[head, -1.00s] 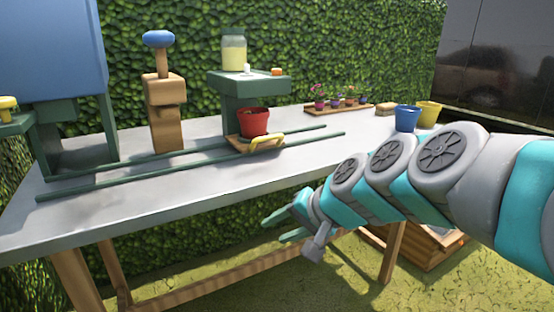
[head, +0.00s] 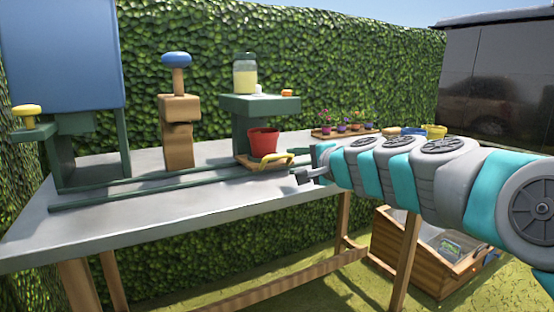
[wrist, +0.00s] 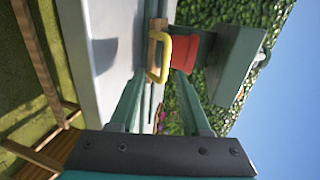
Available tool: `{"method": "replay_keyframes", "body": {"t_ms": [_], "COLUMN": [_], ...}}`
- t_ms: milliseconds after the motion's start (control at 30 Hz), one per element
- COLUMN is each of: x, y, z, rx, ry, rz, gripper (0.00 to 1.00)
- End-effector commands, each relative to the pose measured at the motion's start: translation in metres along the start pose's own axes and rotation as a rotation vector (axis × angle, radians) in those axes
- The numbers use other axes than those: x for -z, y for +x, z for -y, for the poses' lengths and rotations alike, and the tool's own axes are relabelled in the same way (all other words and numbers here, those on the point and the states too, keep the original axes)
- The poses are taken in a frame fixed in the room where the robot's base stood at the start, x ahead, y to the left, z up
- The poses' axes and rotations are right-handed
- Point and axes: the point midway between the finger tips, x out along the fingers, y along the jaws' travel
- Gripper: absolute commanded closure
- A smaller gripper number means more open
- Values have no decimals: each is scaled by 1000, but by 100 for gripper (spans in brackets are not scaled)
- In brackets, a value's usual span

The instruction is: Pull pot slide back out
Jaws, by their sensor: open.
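The pot slide (head: 246,163) is a small wooden tray on green rails (head: 150,186), below the green stand. It has a yellow handle (head: 275,159) at its front and a red pot (head: 263,141) standing on it. In the wrist view, which is turned sideways, the yellow handle (wrist: 165,58) and red pot (wrist: 186,52) lie beyond my fingers. My gripper (head: 301,175) is open and empty, just right of the handle and apart from it. Its two green fingers also show in the wrist view (wrist: 160,95), with a gap between them.
The green stand (head: 260,105) holds a jar (head: 245,75). A wooden post with a blue knob (head: 176,60) stands left. Small flower pots (head: 345,130) and a yellow pot (head: 436,132) are at the back right. The table front (head: 150,225) is clear.

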Motion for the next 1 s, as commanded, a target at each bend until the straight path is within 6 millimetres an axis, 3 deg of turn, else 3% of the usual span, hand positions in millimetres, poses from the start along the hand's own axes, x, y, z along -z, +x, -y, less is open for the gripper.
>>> {"method": "replay_keyframes", "body": {"t_ms": [100, 367, 800, 1000], "x": [9, 10, 11, 11], "y": [4, 18, 73, 82], "z": [4, 7, 8, 8], "rx": [20, 24, 23, 23], "ry": [31, 33, 32, 32], "rz": [-18, -20, -21, -20], "gripper": [53, 53, 53, 53]}}
